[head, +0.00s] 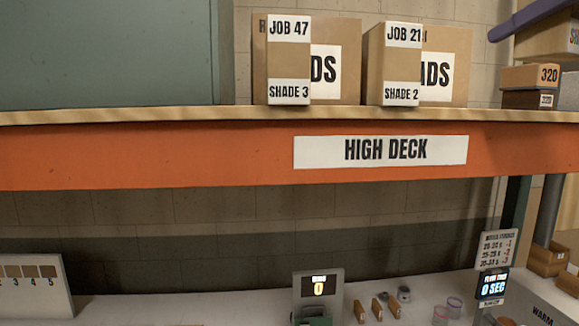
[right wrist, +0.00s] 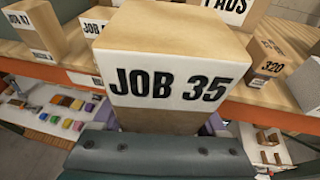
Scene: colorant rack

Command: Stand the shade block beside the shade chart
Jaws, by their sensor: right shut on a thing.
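The block marked JOB 35 (right wrist: 165,80), a tan upright block with a white label and a brown band under it, fills the middle of the right wrist view. My right gripper (head: 541,16) shows as a purple part at the top right of the head view. It is shut on this block, up at the high deck's level. The block's lower part is hidden in the wrist view. The shade chart (head: 34,288), a pale panel with brown numbered swatches, stands on the lower bench at the far left, cut off by the frame. My left gripper is out of view.
The high deck (head: 200,116) crosses above the bench with an orange beam. Blocks marked JOB 47 (head: 289,60) and JOB 21 (head: 402,63) stand on it before cartons. A lit counter (head: 319,288) and small pots stand on the bench; bare surface lies right of the chart.

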